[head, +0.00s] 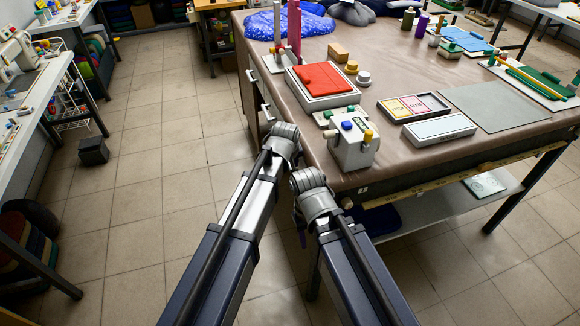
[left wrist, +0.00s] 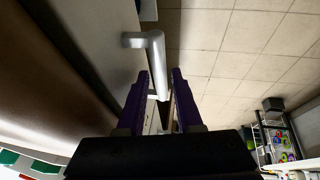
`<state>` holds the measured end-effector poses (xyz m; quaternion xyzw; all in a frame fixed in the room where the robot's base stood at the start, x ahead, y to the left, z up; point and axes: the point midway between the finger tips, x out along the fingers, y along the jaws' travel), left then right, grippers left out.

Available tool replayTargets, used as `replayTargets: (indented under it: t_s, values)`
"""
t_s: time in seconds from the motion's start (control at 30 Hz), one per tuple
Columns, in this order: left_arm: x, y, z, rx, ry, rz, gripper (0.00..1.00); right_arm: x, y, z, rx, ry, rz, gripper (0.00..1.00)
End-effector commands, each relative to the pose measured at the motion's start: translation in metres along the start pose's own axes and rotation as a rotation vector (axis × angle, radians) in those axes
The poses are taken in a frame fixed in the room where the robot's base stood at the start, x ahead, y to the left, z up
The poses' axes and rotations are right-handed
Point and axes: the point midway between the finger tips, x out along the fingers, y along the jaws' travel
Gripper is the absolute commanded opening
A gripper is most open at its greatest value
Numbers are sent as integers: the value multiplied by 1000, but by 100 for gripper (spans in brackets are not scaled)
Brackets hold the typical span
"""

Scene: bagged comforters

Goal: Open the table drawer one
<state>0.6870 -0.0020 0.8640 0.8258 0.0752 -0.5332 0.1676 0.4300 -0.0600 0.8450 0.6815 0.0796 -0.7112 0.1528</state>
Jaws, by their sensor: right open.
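The brown-topped table (head: 400,85) has a drawer side facing left, with two silver handles visible in the head view: a farther handle (head: 252,75) and a nearer handle (head: 267,112). My left gripper (head: 285,132) is at this side, just in front of the nearer handle; its fingers are hidden by the wrist. In the left wrist view, a silver bar handle (left wrist: 157,62) stands off the drawer front (left wrist: 95,40). The purple fingers (left wrist: 160,75) are apart, with the bar between their tips. My right gripper (head: 301,232) is below the table's near corner, mostly hidden behind its wrist, open.
A white device (head: 354,140) stands at the table's near corner, close to both arms. A red-topped tray (head: 323,82) lies behind it. A lower shelf (head: 440,205) is under the table. The tiled floor (head: 165,140) left of the table is mostly clear.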

Motion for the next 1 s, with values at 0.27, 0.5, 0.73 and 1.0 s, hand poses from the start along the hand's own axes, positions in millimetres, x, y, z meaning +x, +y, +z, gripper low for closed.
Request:
replayTargets:
  t_s: [0.27,0.5,0.73,1.0]
  values:
    - [0,0,0,0,0,0,11,0,0,0,0,0,0,50]
    - [0,0,0,0,0,0,0,0,0,0,0,0,0,50]
    - [0,0,0,0,0,0,0,0,0,0,0,0,0,50]
    - [0,0,0,0,0,0,0,0,0,0,0,0,0,50]
